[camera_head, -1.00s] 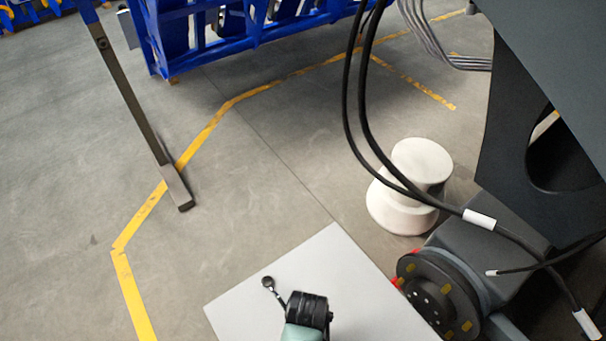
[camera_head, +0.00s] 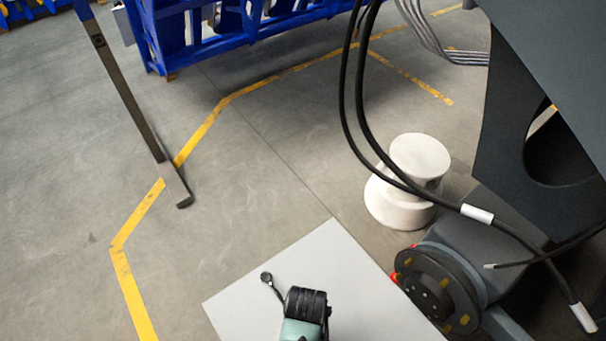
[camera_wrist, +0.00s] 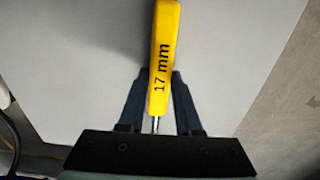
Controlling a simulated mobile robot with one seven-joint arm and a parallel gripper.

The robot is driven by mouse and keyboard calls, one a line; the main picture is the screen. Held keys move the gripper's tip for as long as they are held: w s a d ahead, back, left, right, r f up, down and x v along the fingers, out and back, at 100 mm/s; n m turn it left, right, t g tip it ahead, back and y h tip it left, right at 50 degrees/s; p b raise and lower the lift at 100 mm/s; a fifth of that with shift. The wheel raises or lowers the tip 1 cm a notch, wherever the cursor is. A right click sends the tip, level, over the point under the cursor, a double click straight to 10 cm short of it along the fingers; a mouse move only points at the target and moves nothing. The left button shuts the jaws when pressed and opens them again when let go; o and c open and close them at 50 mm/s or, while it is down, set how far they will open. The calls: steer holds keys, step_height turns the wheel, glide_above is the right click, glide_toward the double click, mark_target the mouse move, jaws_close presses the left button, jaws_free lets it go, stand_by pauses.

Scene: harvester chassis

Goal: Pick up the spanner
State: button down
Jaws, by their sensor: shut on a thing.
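The spanner (camera_wrist: 163,60) has a yellow handle marked "17 mm" in the wrist view. My gripper (camera_wrist: 160,85) is shut on it, with a dark finger on each side of the handle's lower part. The rest of the spanner is hidden there by my gripper and wrist. I cannot tell whether the spanner touches the tabletop or is just above it.
A white spool-shaped object (camera_head: 408,180) stands on the floor behind the table. A dark machine frame (camera_head: 530,90) with hanging black cables (camera_head: 350,110) is at the right, near a dark wheel-like part (camera_head: 437,285). A blue structure (camera_head: 220,35) stands at the back. Floor at the left is open.

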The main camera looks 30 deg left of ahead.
step_height(320, 180, up, 10)
stand_by(0.5)
steer(key=c, duration=1.3)
jaws_free()
jaws_close()
